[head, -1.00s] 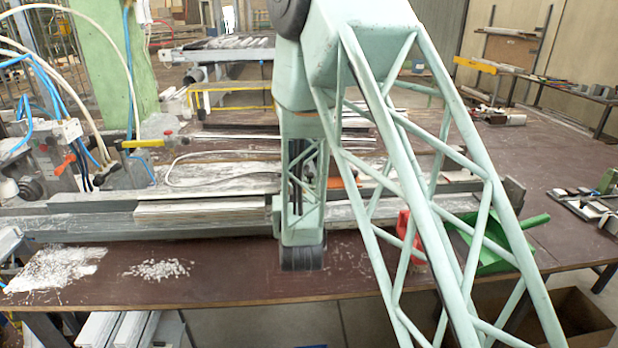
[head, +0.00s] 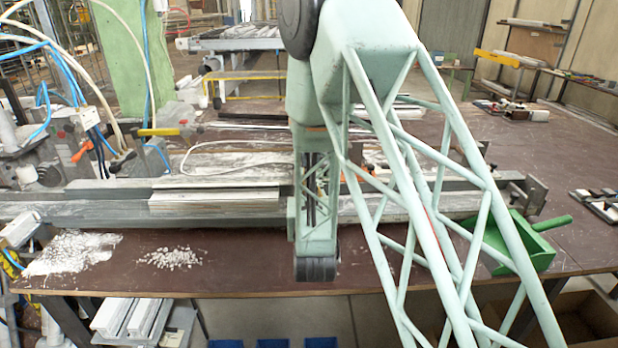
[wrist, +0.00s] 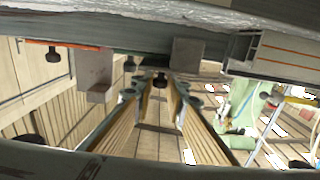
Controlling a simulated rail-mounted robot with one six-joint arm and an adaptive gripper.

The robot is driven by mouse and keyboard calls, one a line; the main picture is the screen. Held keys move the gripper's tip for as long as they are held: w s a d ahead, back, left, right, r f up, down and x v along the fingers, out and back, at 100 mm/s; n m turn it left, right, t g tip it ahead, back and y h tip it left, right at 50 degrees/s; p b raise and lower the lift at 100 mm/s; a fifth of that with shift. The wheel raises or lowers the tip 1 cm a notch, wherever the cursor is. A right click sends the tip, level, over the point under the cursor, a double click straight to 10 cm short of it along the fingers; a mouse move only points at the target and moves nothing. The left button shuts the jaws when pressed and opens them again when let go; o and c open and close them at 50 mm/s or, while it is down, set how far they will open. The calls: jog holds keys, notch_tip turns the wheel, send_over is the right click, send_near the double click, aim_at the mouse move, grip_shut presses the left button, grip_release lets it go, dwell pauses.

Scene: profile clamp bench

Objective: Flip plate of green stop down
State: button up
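I cannot make out the green stop or its plate for certain in either view. The grey rail (head: 230,210) runs across the front of the bench, and a grey metal end fitting (head: 525,193) stands at its right end. In the wrist view a metal beam crosses the top, with two pale grey blocks (wrist: 186,54) and dark knobs (wrist: 160,78) below it. My gripper (wrist: 162,98) shows in the middle of the wrist view, under the beam. Its fingers seem to hold nothing, but their opening is unclear.
A green dustpan (head: 515,243) lies at the bench's front right. White chips (head: 170,257) lie at the front left. A machine with hoses and a yellow-handled lever (head: 158,132) stands at the left. The brown bench top (head: 440,300) has free room in front of the rail.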

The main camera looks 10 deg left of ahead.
jog(key=o, duration=0.4)
jog(key=shift+s, duration=0.1)
jog(key=shift+s+d+f, duration=0.1)
jog(key=shift+s+d, duration=0.15)
jog(key=shift+s, duration=0.95)
jog(key=shift+s+d+r, duration=0.1)
jog(key=shift+s+d, duration=0.15)
jog(key=shift+s, duration=1)
jog(key=shift+s+d+f, duration=0.1)
jog(key=shift+s+d, duration=0.15)
jog(key=shift+s, duration=0.95)
